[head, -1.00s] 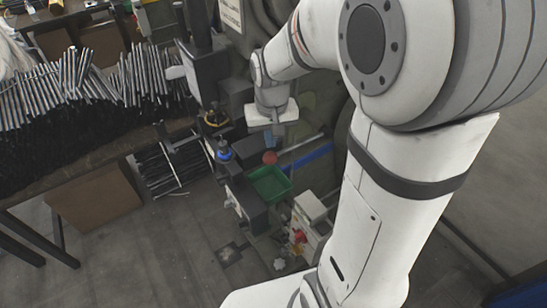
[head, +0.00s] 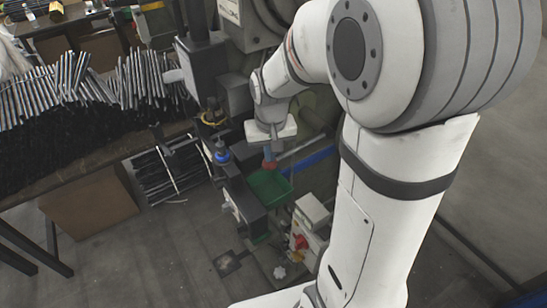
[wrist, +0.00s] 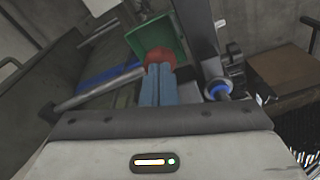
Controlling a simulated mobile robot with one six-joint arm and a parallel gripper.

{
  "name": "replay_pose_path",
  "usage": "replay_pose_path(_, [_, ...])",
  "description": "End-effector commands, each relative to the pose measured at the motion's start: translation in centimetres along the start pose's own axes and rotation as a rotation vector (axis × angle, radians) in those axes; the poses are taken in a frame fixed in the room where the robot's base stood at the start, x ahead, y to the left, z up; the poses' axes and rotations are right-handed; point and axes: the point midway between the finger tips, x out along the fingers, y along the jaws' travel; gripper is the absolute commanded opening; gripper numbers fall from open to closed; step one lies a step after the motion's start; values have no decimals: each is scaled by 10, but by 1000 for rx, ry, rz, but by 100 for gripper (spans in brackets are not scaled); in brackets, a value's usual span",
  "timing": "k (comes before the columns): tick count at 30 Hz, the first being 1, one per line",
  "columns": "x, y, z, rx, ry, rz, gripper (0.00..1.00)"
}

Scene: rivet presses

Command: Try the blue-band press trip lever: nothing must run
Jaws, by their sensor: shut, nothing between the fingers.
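The trip lever is a grey rod (wrist: 100,88) that crosses the left of the wrist view and ends at a red ball knob (wrist: 161,57). In the head view the knob (head: 269,165) shows just under my gripper (head: 269,153). My gripper's blue fingers (wrist: 157,72) are shut with nothing between them. Their tips overlap the knob in the wrist view; I cannot tell whether they touch it. A blue band (head: 318,160) runs along the press beside the rod and also shows in the wrist view (wrist: 98,76).
A green tray (head: 284,198) sits just beyond the knob. A control box (head: 312,209) with a red switch (head: 301,242) stands at lower right. A black press part with a blue collar (head: 221,156) is to the left. A bench of metal rods (head: 70,178) fills the left.

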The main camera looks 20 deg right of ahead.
Motion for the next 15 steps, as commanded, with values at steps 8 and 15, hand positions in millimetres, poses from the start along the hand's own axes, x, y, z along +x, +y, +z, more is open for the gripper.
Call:
replay_pose_path(8, [36, 0, 4, 0, -3, 0, 0])
replay_pose_path(15, [36, 0, 4, -1, -3, 0, 0])
